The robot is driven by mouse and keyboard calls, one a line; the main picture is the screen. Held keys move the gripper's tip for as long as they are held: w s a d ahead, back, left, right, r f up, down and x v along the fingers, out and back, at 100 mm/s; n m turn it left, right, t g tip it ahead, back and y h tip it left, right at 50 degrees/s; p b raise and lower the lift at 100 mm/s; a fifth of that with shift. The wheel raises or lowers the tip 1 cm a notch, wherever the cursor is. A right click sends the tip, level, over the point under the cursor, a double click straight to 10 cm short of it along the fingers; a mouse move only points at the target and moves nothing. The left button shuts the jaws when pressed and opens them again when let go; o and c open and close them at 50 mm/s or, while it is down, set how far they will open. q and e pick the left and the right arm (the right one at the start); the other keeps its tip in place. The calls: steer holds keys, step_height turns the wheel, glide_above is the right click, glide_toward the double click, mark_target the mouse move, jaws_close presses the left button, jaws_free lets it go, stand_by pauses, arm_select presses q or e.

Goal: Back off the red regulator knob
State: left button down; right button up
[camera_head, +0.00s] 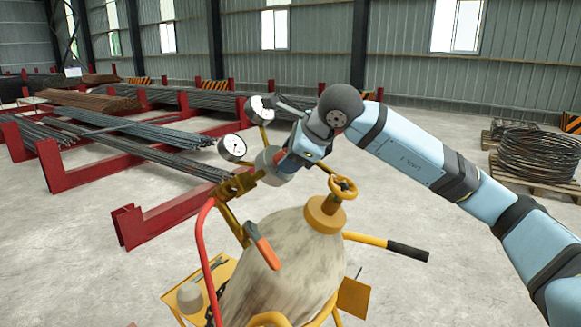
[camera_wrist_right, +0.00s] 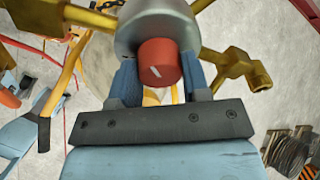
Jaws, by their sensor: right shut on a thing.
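The red regulator knob (camera_wrist_right: 158,62) is a short red cylinder with a white mark on its face, on the grey regulator body (camera_wrist_right: 150,25). In the right wrist view it sits between the two blue fingers of my right gripper (camera_wrist_right: 160,78), which is shut on it. In the head view my right gripper (camera_head: 288,160) reaches the regulator (camera_head: 266,161) from the right and mostly hides the knob. Two round white gauges (camera_head: 232,148) stand on brass stems by the regulator. My left gripper is not in view.
Below the regulator is a pale gas cylinder (camera_head: 280,255) with a brass valve handwheel (camera_head: 343,187), on a yellow cart with a black-gripped handle (camera_head: 408,251). A red hose (camera_head: 200,235) and torch handle (camera_head: 268,253) hang at its left. Red rebar racks (camera_head: 130,225) stand further left.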

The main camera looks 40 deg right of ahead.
steer(key=n+b, duration=0.1)
steer(key=n, duration=0.1)
steer(key=shift+f+n+b, duration=0.2)
steer(key=shift+n+b, duration=0.15)
steer(key=shift+n, duration=0.05)
steer(key=shift+n+t+b, duration=0.3)
steer(key=shift+n+b, duration=0.15)
steer(key=shift+n, duration=0.35)
steer(key=shift+n+b, duration=0.45)
steer(key=shift+n, duration=0.45)
steer(key=n+t+b, duration=0.1)
steer(key=n, duration=0.2)
steer(key=shift+r+n, duration=0.1)
steer(key=shift+n, duration=0.2)
steer(key=shift+d+n+b, duration=0.1)
steer(key=shift+n+b, duration=0.4)
steer(key=shift+n, duration=0.4)
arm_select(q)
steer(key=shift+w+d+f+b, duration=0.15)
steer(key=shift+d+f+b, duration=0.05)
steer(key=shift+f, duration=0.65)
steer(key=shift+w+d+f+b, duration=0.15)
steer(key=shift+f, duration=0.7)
arm_select(e)
steer(key=shift+r+n+t+y, duration=0.1)
steer(key=shift+n+t+y, duration=0.25)
steer(key=shift+n, duration=1.15)
steer(key=o, duration=0.9)
steer(key=shift+w, duration=0.1)
